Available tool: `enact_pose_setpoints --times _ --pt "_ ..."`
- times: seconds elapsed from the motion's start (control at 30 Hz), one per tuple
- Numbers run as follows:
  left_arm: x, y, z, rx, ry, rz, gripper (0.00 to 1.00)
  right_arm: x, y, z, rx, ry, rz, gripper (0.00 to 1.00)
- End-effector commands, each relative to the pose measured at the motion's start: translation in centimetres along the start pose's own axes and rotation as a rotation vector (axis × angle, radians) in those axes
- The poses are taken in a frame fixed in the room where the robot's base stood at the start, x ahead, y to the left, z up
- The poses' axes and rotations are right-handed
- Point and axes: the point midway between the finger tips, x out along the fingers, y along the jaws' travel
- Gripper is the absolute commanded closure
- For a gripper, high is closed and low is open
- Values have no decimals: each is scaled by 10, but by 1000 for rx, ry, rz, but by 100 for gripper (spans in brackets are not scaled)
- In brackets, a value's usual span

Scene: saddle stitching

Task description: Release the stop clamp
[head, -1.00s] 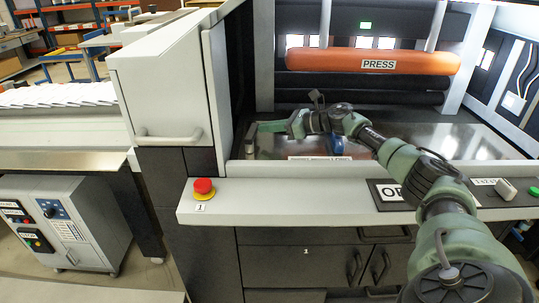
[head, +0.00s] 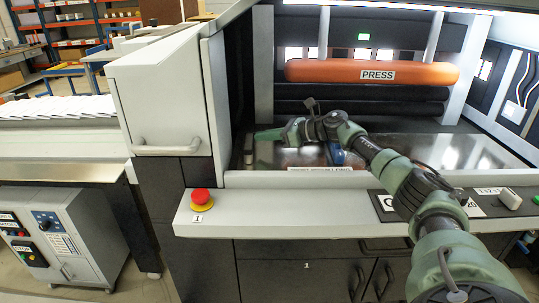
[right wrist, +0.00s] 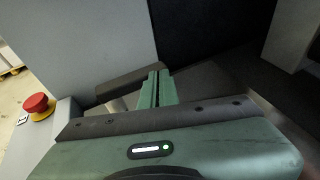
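My right gripper (head: 264,134) reaches over the front sill into the press bay, near its left wall. In the right wrist view its two green fingers (right wrist: 157,88) lie almost together, with only a thin dark line between them. A dark grey bar (right wrist: 130,84) on a short silver post is close to the fingertips; it may be the stop clamp's lever. Its right end is hidden behind the fingers, and I cannot tell whether they touch it. A blue part (head: 340,154) stands on the bay floor, partly behind my right arm. My left gripper is not in view.
An orange bar marked PRESS (head: 374,73) hangs above the bay. A red stop button (head: 201,197) sits on the white front ledge (head: 270,215). A grey cover with a handle (head: 165,150) is left of the bay. The shiny bay floor (head: 440,150) is mostly clear.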

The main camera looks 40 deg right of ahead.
Motion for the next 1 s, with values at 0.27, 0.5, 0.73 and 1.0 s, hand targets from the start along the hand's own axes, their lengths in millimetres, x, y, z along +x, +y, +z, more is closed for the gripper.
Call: enact_pose_setpoints --times 0.27,0.5,0.73,1.0 --pt "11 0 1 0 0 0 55 -26 0 -2 -2 -1 -2 100" --pt "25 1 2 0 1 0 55 -66 -1 -4 0 0 -3 100" --pt "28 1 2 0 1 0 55 -81 0 -1 0 -1 0 100" --pt "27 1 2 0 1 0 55 -81 0 0 1 -2 0 100"
